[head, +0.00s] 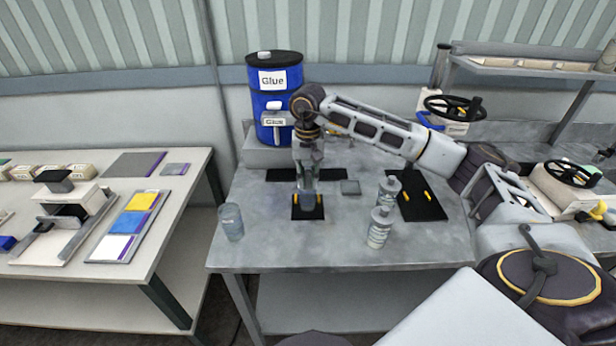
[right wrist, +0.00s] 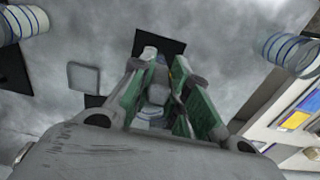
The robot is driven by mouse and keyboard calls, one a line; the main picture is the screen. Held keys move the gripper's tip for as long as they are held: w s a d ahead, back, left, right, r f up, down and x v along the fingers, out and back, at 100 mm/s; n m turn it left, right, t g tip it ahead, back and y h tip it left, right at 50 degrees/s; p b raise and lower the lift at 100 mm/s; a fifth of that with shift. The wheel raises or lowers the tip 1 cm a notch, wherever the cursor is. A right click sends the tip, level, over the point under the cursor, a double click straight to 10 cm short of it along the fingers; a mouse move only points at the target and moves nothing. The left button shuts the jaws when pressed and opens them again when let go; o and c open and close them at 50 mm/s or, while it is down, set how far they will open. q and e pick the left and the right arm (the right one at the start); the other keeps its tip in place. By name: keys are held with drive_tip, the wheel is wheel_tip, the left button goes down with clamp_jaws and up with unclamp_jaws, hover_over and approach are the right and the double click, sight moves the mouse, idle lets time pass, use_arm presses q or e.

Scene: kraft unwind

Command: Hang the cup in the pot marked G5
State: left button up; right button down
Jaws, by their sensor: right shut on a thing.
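My right gripper (head: 308,178) points down over a small black square mat (head: 297,213) in the middle of the metal table. It is shut on a small grey-blue cup-like thing (head: 309,201), mostly hidden by the fingers; I cannot tell whether it touches the mat. In the right wrist view, the green-padded fingers (right wrist: 164,80) close around a pale thing (right wrist: 154,97). A clear bluish vessel with rings (head: 231,224) stands at the table's front left, apart from the gripper; it also shows in the right wrist view (right wrist: 290,50). No G5 marking is readable. My left gripper is out of view.
A second table (head: 150,262) is left, across a gap.

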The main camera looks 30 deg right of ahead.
drive_tip(key=shift+f, duration=0.2)
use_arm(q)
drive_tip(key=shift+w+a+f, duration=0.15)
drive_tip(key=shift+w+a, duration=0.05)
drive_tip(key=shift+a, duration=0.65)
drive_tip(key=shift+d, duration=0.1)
use_arm(e)
drive_tip(key=c, duration=1.7)
unclamp_jaws()
drive_tip(key=o, duration=0.4)
drive_tip(key=shift+r, duration=0.7)
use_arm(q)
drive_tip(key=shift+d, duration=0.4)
use_arm(e)
wheel_tip(320, 180, up, 11)
drive_tip(key=shift+f, duration=0.2)
